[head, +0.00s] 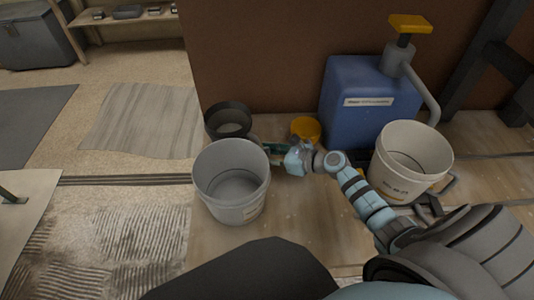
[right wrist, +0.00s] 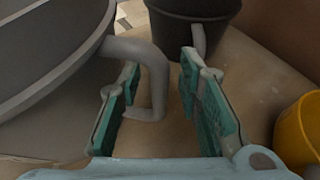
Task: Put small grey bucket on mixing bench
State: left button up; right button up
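A light grey bucket (head: 226,192) stands upright on a wooden surface (head: 330,225), open and seemingly empty, with a small label low on its front. I take it for the small grey bucket. My right gripper (head: 283,157) is at its right side. In the right wrist view the bucket's wall (right wrist: 45,75) fills the upper left, and its bent grey handle (right wrist: 153,75) lies between the open fingers of my right gripper (right wrist: 165,110), closer to the left finger. I cannot tell which surface is the mixing bench. My left gripper is out of view.
A black bucket (head: 228,117) stands just behind the grey one. A yellow cup (head: 306,130) is behind my right gripper. A blue pump container (head: 360,108) and a white labelled bucket (head: 405,175) stand at the right. A brown panel (head: 270,60) rises behind.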

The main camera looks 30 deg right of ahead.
jog(key=shift+r, duration=0.3)
jog(key=p+v, duration=0.2)
jog(key=v, duration=1)
jog(key=shift+p, duration=0.35)
jog(key=shift+f, duration=0.1)
